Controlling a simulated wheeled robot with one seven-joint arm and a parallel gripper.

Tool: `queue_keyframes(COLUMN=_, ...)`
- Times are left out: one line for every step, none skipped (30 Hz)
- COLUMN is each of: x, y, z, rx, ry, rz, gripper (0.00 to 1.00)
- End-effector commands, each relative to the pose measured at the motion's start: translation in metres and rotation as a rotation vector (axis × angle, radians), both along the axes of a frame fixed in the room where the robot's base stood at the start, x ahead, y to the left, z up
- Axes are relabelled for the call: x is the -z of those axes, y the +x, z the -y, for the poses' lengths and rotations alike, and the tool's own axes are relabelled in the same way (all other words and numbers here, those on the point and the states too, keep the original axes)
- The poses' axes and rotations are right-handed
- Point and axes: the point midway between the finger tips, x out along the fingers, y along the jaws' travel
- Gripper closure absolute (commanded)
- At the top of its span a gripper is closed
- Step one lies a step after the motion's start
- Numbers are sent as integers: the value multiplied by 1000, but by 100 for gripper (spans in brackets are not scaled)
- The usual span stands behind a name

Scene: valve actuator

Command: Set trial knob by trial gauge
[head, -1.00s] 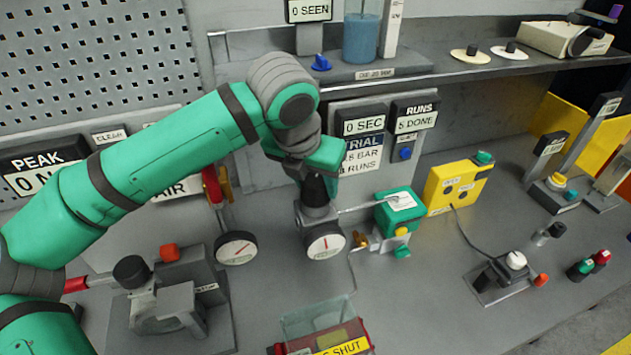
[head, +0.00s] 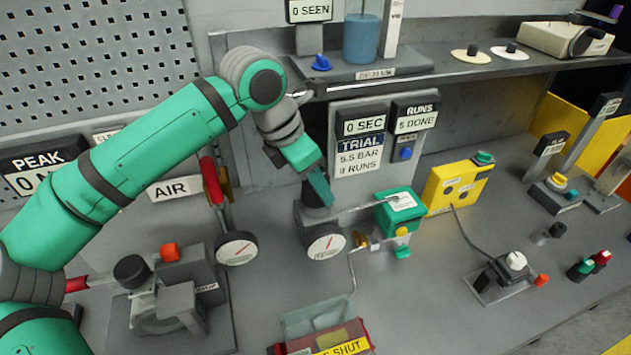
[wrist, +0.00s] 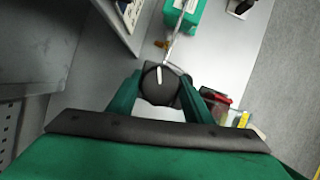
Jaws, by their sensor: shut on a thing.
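The black trial knob (wrist: 158,88) has a white pointer line that points nearly straight up in the wrist view. My gripper (wrist: 160,95) has one finger on each side of the knob and is shut on it. In the head view my gripper (head: 318,190) comes down on the knob from the upper left and partly hides it. The round white trial gauge (head: 325,246) faces forward just below the knob, with a red needle; its scale is too small to read. The trial sign (head: 360,158) appears to read 5.5 BAR, with a runs line below it.
A green box (head: 398,210) joins the knob's block by a thin pipe on the right. A second gauge (head: 237,248) and the red air lever (head: 211,182) stand to the left. A clear-lidded red box (head: 325,335) is in front. A shelf edge (head: 440,75) runs behind.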

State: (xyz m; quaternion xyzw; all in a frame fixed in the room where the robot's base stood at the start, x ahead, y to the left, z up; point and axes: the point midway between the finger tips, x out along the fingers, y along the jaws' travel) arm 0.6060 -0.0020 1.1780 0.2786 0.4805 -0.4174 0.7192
Motion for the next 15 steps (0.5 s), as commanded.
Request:
queue_keyframes(x=0, y=0, z=-1, rx=4, ry=2, rz=0, gripper=77)
queue_keyframes(x=0, y=0, z=-1, rx=5, ry=2, rz=-1, gripper=77)
queue_keyframes(x=0, y=0, z=-1, rx=8, ry=2, rz=-1, gripper=77)
queue_keyframes(x=0, y=0, z=-1, rx=8, ry=2, rz=-1, gripper=77)
queue_keyframes(x=0, y=0, z=-1, rx=9, ry=2, rz=-1, gripper=77)
queue_keyframes(x=0, y=0, z=-1, rx=9, ry=2, rz=-1, gripper=77)
queue_keyframes(x=0, y=0, z=-1, rx=9, ry=2, rz=-1, gripper=77)
queue_keyframes(x=0, y=0, z=-1, rx=9, ry=2, rz=-1, gripper=77)
queue_keyframes(x=0, y=0, z=-1, rx=9, ry=2, rz=-1, gripper=77)
queue_keyframes(x=0, y=0, z=-1, rx=8, ry=2, rz=-1, gripper=77)
queue_keyframes(x=0, y=0, z=-1, rx=8, ry=2, rz=-1, gripper=77)
queue_keyframes(x=0, y=0, z=-1, rx=8, ry=2, rz=-1, gripper=77)
queue_keyframes(x=0, y=0, z=-1, rx=8, ry=2, rz=-1, gripper=77)
queue_keyframes(x=0, y=0, z=-1, rx=8, ry=2, rz=-1, gripper=50)
queue_keyframes(x=0, y=0, z=-1, rx=8, ry=2, rz=-1, gripper=40)
